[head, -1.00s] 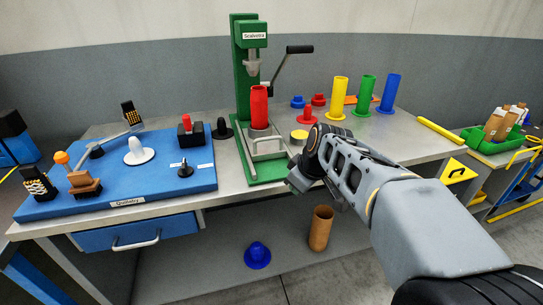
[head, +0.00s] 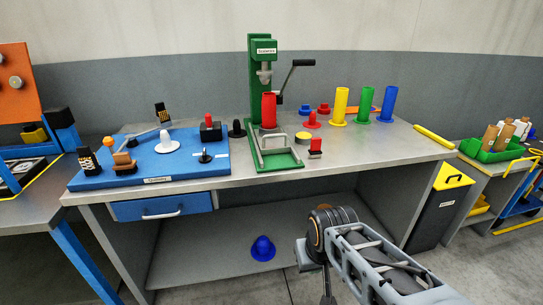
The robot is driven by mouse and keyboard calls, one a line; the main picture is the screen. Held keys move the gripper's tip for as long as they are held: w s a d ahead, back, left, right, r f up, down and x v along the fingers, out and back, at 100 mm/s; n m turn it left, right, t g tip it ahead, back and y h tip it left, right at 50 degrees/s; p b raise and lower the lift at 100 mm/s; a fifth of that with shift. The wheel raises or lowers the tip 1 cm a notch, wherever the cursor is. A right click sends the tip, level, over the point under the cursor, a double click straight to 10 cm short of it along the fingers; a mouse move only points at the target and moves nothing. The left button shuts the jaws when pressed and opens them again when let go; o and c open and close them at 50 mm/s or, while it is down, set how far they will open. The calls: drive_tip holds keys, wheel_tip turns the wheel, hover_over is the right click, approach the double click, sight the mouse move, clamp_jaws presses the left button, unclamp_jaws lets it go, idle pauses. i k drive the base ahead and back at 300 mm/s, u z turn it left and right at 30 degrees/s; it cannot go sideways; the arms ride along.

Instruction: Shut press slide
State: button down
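The green press (head: 254,85) stands at the back of the grey workbench. A red tube (head: 269,112) stands upright on its slide, roughly below the press head (head: 265,76). The slide's metal handle (head: 275,139) shows in front of the tube. The front part of the green base tray (head: 283,160) is bare. Whether the slide is fully at the back cannot be told. My arm reaches in at lower right, below the bench top and apart from the press. My gripper (head: 327,288) is small and partly hidden; its fingers cannot be made out.
A blue board (head: 140,178) with small fixtures lies left of the press. Yellow, green and blue tubes stand farther right. A blue bobbin (head: 263,248) lies on the lower shelf.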

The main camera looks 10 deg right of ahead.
sight(269, 141)
drive_tip(key=u, duration=1.5)
drive_tip(key=i, duration=0.8)
drive_tip(key=z, duration=0.4)
